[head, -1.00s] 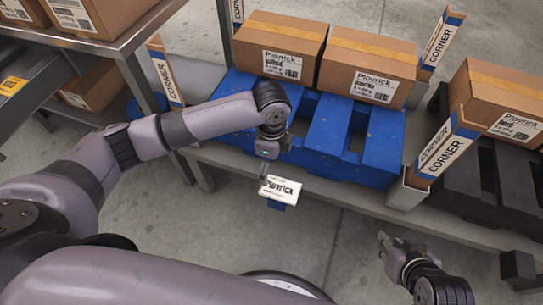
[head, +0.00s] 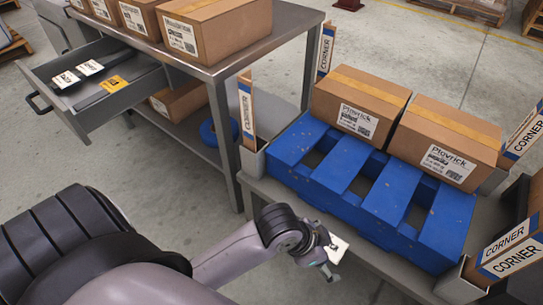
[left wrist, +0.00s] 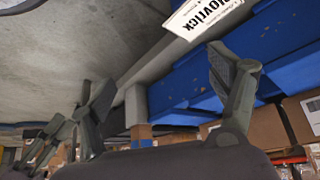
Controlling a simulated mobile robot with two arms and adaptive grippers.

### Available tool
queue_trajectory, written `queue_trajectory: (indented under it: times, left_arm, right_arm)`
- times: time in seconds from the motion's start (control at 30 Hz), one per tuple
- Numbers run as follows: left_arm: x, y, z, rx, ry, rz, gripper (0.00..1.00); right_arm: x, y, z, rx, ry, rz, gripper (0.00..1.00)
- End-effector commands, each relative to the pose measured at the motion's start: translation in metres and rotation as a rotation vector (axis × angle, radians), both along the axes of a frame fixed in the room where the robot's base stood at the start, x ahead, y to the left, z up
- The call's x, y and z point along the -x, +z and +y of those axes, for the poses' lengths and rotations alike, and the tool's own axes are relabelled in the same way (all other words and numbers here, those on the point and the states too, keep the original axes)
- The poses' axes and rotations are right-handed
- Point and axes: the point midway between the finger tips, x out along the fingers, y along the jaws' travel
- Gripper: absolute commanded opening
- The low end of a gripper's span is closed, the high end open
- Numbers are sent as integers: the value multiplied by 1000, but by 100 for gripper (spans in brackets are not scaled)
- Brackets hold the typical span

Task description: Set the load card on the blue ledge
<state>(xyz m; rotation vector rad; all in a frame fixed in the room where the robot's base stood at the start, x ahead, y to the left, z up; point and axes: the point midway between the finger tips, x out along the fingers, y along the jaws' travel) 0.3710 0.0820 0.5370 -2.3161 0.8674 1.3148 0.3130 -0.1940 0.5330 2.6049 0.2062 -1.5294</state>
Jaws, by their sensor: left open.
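The white load card (head: 338,249), with black print, is in front of the bench at the end of my left arm in the head view. In the left wrist view the card (left wrist: 204,14) shows at the top edge, partly cut off, beyond the fingers. My left gripper (head: 322,258) is open beside the card. Its two fingers (left wrist: 165,95) stand wide apart in the left wrist view, with no card between them. Grey shapes at the lower left of the wrist view may be my right gripper (left wrist: 42,140).
A blue pallet (head: 385,202) with two cartons (head: 445,145) stands on the grey bench. Corner posts (head: 326,48) rise at its ends. At the left, an open drawer (head: 95,112) holds two white cards and a yellow one under a table (head: 225,70) with cartons.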

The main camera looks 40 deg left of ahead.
Motion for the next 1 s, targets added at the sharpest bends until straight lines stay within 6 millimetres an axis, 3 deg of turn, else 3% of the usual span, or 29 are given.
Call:
queue_trajectory:
  times: [0.03,0.2,0.33,0.87,1.0]
  left_arm:
    - [13,-3,18,15,115,14,82]
    - [42,-5,79,-11,410,19,82]
    - [55,-4,106,-38,517,17,82]
    - [58,-4,112,-46,539,16,82]
    - [58,-4,112,-46,538,16,75]
  right_arm:
    - [0,0,0,0,0,-1,21]
    - [0,0,0,0,0,-1,21]
    - [0,0,0,0,0,-1,21]
    - [0,0,0,-1,1,-1,21]
    - [0,0,0,-1,1,-1,21]
